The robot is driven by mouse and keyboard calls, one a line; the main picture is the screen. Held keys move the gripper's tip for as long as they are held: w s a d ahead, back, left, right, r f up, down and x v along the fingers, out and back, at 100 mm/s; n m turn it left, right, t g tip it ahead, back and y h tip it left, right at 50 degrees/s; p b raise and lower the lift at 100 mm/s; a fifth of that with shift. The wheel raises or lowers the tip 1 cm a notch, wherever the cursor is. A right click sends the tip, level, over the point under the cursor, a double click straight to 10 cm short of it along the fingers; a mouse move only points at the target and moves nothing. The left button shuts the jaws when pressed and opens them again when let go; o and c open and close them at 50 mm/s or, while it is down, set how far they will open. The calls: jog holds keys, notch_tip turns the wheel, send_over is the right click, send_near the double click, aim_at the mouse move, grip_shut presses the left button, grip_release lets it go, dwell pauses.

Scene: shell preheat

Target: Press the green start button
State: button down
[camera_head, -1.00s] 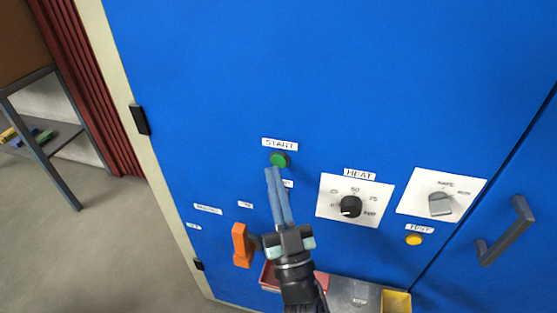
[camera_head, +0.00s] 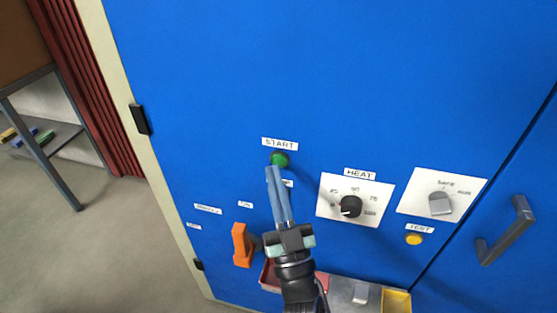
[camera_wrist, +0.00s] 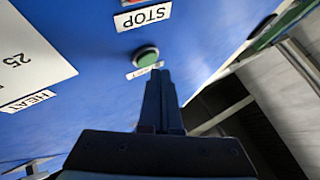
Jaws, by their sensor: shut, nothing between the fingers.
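The green start button (camera_head: 279,159) sits on the blue cabinet front, just under the START label (camera_head: 280,144). It also shows in the wrist view (camera_wrist: 146,56), where the picture is upside down. My gripper (camera_head: 273,169) is shut and empty. Its fingertips are just below and slightly left of the button in the head view. In the wrist view the fingertips (camera_wrist: 160,73) are just below and right of the button. I cannot tell whether they touch the panel. The STOP label (camera_wrist: 142,17) reads upside down in the wrist view and is partly hidden by the fingers in the head view.
A HEAT dial (camera_head: 350,206), a grey selector switch (camera_head: 440,204) and a yellow TEST button (camera_head: 414,240) are to the right. An orange handle (camera_head: 241,245) is left of my gripper. Trays, including a yellow one (camera_head: 397,301), are below. The panel above the button is clear.

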jog(key=shift+w+d, duration=0.1)
jog(key=shift+w, duration=0.25)
jog(key=shift+w+d+b, duration=0.1)
jog(key=shift+w+b, duration=0.25)
jog(key=shift+w, duration=0.05)
dwell(0.6)
jog(key=shift+s, duration=0.1)
jog(key=shift+s+a+p, duration=0.25)
jog(key=shift+s+p, duration=0.15)
jog(key=shift+s, duration=0.3)
jog(key=shift+s, duration=0.15)
jog(key=shift+s+a+p, duration=0.2)
jog(key=shift+s+p, duration=0.1)
jog(key=shift+s, duration=0.45)
jog(key=shift+s+a+p, duration=0.25)
jog(key=shift+s+p, duration=0.1)
jog(key=shift+s, duration=0.45)
jog(key=shift+s+a+p, duration=0.2)
jog(key=shift+s+p, duration=0.1)
jog(key=shift+s, duration=0.45)
